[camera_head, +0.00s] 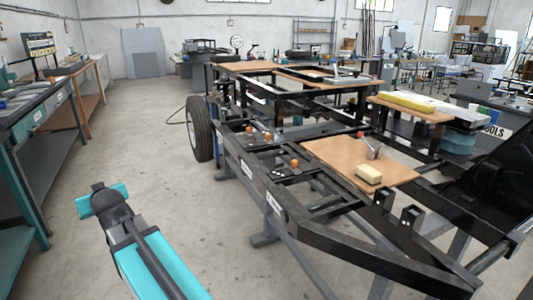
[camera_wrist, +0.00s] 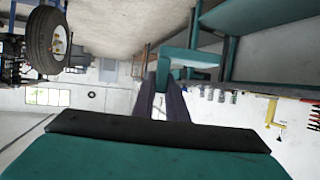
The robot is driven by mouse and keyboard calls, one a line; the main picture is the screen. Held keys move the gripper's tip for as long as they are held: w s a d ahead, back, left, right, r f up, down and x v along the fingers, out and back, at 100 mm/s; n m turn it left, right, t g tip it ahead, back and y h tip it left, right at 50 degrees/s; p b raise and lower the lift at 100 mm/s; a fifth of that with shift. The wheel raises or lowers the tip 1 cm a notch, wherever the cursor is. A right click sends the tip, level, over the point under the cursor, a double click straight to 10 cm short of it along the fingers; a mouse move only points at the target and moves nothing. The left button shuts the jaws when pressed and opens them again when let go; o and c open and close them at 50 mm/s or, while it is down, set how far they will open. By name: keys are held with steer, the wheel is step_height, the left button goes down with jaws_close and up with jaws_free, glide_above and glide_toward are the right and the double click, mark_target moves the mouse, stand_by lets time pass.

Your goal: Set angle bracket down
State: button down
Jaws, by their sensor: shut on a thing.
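The angle bracket (camera_wrist: 195,57) appears in the wrist view as a teal L-shaped piece at the fingertips. My gripper (camera_wrist: 162,85) has its two dark fingers shut on it, and the bracket's upper arm juts out to the right. The part between the fingers is partly hidden. The bracket seems held in the air, with the floor and a teal bench behind it. In the head view my arm reaches in at the lower left, over the floor; I cannot make out the fingers or the bracket there for certain.
A black trailer frame (camera_head: 330,235) with a wheel (camera_head: 199,128) fills the middle and right. A wooden board (camera_head: 325,152) on it bears a cream block (camera_head: 368,174) and a small metal piece (camera_head: 373,150). A teal workbench (camera_head: 30,110) stands left. The aisle floor between is clear.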

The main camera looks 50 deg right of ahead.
steer(key=s+d+r+m+g+h+p, duration=0.2)
steer(key=s+d+m+h, duration=0.15)
steer(key=d, duration=1.05)
steer(key=s+d+r+m+g+h+p, duration=0.1)
steer(key=s+d+r+m+h+p, duration=0.3)
steer(key=d, duration=1)
steer(key=s+d+r+m+g+h+p, duration=0.1)
steer(key=s+d+m+g, duration=0.1)
steer(key=s+d, duration=0.7)
steer(key=s+d+r+m+g+h+p, duration=0.1)
steer(key=s+d+g, duration=0.2)
steer(key=s+d, duration=0.6)
steer(key=s+d+r+m+g+h+p, duration=0.1)
steer(key=s+d+r+m+g+p, duration=0.15)
steer(key=s+d, duration=0.6)
steer(key=s+d+r+m+g+h+p, duration=0.1)
steer(key=s+d+r+m+g+p, duration=0.15)
steer(key=s+d, duration=0.55)
steer(key=s+d+r+m+g+p, duration=0.1)
steer(key=s+d+r+m+g, duration=0.1)
steer(key=s, duration=0.7)
steer(key=s+d+r+m+g+y+p, duration=0.1)
steer(key=s+d+r+m+g, duration=0.1)
steer(key=s, duration=0.7)
steer(key=s+d+r+m+g+y+p, duration=0.1)
steer(key=s+d+r+m+g, duration=0.1)
steer(key=s, duration=0.7)
steer(key=shift+d+g, duration=0.45)
steer(key=shift+g, duration=0.05)
steer(key=shift+f, duration=0.15)
